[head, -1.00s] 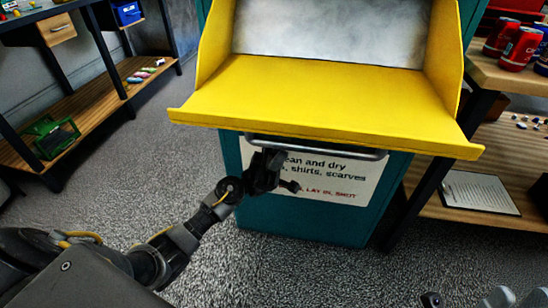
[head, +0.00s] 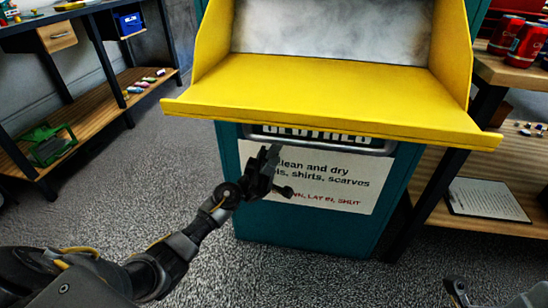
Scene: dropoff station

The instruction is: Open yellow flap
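The yellow flap (head: 330,95) is folded out from the teal drop-off bin (head: 310,225), its tray surface facing up. A metal bar handle (head: 345,147) shows just under the flap's front edge. My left gripper (head: 270,158) is below the flap, in front of the white label, near the left end of the handle. It looks apart from the handle, and its fingers look open with nothing between them. A small part of my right gripper (head: 460,290) shows at the bottom right edge; its finger state cannot be made out.
A wooden shelf unit (head: 85,118) with a green crate (head: 50,145) and a blue bin (head: 130,22) stands at left. At right, another shelf (head: 495,70) holds red cans (head: 525,45) and a clipboard (head: 485,198). The grey floor before the bin is clear.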

